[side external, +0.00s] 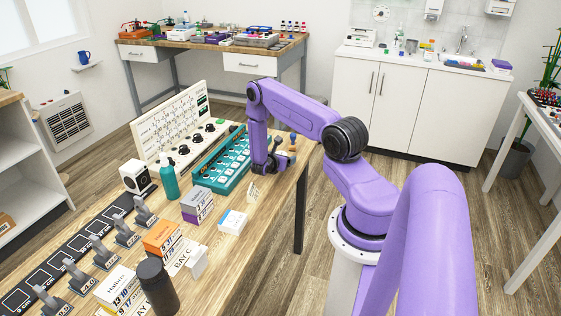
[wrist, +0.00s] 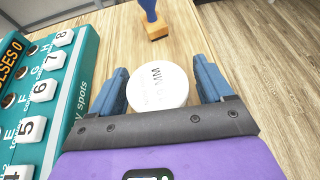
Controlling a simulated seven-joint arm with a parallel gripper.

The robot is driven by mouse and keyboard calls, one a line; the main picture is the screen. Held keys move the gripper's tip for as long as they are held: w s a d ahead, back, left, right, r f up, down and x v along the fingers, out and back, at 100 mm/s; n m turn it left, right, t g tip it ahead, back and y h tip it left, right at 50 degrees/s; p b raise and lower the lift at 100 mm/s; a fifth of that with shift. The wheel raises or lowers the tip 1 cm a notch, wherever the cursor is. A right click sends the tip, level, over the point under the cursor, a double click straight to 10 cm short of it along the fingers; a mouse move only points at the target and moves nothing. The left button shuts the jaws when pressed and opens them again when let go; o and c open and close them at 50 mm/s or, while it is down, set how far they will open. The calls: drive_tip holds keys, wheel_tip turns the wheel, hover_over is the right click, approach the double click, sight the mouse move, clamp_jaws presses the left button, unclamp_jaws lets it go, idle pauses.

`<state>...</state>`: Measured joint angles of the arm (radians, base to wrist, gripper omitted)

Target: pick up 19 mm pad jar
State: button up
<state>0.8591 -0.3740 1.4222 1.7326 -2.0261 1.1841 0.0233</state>
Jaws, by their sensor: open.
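The pad jar (wrist: 158,86) shows in the wrist view as a white round top with partly readable dark print that includes "MM". The "19" is not clear to me. It sits on the wooden table between the two blue fingers of my gripper (wrist: 163,80), with a small gap visible on either side. My gripper is open and holds nothing. In the side external view my gripper (side external: 266,168) is low at the far right end of the table, and I cannot make out the jar there.
A teal tray (side external: 206,184) with white numbered keys stands close left of my gripper; it fills the left of the wrist view (wrist: 88,60). A blue-handled wooden stamp (wrist: 154,26) stands just beyond the jar. Bare table and its edge lie to the right.

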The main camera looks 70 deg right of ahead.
drive_tip(key=c, duration=1)
drive_tip(key=shift+r, duration=0.1)
drive_tip(key=shift+c, duration=0.2)
